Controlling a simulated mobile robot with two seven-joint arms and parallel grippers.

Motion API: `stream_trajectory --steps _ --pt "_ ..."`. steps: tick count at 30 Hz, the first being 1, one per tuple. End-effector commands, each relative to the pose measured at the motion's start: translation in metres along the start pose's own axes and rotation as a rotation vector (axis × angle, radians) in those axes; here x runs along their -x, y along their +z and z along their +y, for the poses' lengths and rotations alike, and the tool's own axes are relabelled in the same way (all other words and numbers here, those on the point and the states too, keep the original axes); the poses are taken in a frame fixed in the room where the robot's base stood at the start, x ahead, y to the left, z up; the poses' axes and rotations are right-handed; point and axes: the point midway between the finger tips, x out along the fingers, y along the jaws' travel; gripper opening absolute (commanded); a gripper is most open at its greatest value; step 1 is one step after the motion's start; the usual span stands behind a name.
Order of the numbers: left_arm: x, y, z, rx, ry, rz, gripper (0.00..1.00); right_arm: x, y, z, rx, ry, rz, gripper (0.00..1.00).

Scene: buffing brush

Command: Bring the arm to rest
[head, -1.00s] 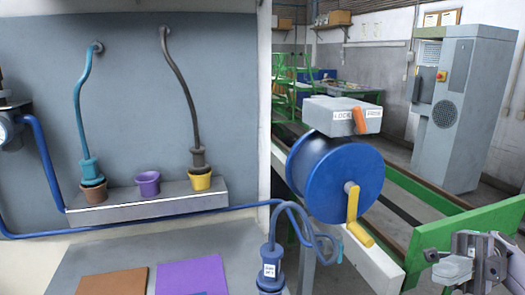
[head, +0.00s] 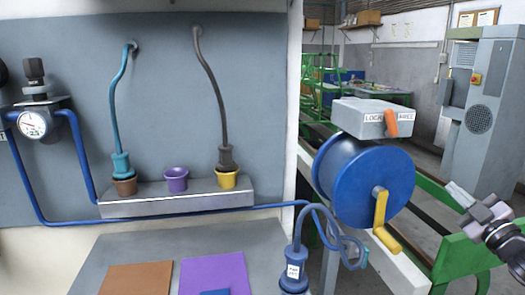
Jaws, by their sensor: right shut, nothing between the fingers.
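My right gripper (head: 457,191) is at the right edge of the head view, its arm coming in from the lower right. Its fingers are shut with nothing between them and point up and to the left. It is in the air, in front of the green rail and to the right of the blue hose reel (head: 365,182), apart from the reel's yellow crank (head: 381,211). My left gripper is not in view.
A grey ledge (head: 150,207) holds brown, purple (head: 176,180) and yellow cups; teal (head: 121,163) and grey plugs stand in the outer two. A blue connector (head: 294,270) stands beside the table with brown (head: 137,279) and purple mats. A gauge (head: 33,124) is at left.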

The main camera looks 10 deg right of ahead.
Motion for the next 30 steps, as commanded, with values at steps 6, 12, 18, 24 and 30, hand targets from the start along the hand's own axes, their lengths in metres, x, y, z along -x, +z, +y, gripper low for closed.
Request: stream_trajectory --steps 6,12,18,24,30 --pt "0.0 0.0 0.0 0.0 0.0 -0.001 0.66 0.013 0.07 0.007 0.029 0.031 -0.376 0.0" --pt "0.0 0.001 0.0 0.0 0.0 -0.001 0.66 0.051 0.1 -0.082 -0.045 -0.091 -0.532 0.0" --pt "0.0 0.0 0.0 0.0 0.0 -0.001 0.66 0.116 0.087 -0.214 -0.21 -0.26 -0.568 0.0" --pt "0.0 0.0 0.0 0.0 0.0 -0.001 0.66 0.206 0.045 -0.332 -0.427 -0.405 -0.63 0.0" --pt "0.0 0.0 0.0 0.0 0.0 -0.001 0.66 0.294 -0.019 -0.407 -0.665 -0.485 -0.717 0.0"
